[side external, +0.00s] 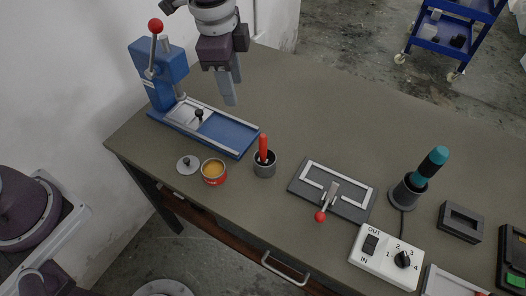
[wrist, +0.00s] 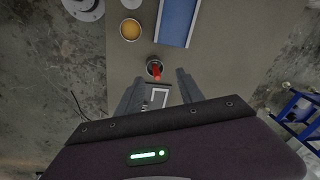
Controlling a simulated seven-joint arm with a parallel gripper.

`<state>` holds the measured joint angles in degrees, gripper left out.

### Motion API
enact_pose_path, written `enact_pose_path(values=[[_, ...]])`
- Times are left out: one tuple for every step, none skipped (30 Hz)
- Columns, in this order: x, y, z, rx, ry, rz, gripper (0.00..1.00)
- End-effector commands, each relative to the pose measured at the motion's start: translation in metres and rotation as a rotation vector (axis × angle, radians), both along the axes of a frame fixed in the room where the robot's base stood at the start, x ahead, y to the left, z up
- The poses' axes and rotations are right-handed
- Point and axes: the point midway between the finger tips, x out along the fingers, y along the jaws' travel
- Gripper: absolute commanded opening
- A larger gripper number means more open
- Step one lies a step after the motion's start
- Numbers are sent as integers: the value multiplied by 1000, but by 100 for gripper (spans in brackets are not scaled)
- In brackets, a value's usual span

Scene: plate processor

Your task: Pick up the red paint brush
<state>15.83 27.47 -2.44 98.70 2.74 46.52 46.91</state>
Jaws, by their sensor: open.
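The red paint brush (side external: 263,147) stands upright in a dark grey cup (side external: 264,169) near the front edge of the table. In the wrist view the brush (wrist: 156,71) points toward the camera from its cup (wrist: 149,67), just beyond and between my fingers. My gripper (side external: 230,94) is open and empty, high above the table, behind the brush and a little to its left in the side view. In the wrist view my gripper's two fingers (wrist: 158,88) are spread apart. The lower end of the brush is hidden inside the cup.
A red tin with orange contents (side external: 213,172) and a small lid (side external: 188,165) stand left of the cup. A blue press (side external: 205,125) is behind them. A clamp plate (side external: 333,190), a teal-handled tool (side external: 419,177) and a switch box (side external: 386,256) are to the right. The table's back middle is clear.

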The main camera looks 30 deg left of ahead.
Motion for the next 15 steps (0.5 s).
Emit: enact_pose_path(values=[[11,-18,-35,17,41,-99,44],[16,-27,-54,25,58,-158,44],[20,-37,-77,33,78,-228,44],[23,-43,-92,38,90,-270,44],[24,-48,-103,42,99,-306,44],[25,-53,-115,45,108,-340,44],[26,-55,-121,46,112,-359,44],[26,-57,-126,47,116,-372,44],[26,-58,-131,48,119,-383,44],[26,-59,-135,49,121,-388,44],[25,-59,-139,49,122,-391,44],[25,-59,-144,50,123,-391,44],[25,-59,-148,50,122,-391,44],[25,-58,-152,51,124,-390,44],[24,-58,-159,51,124,-390,44]])
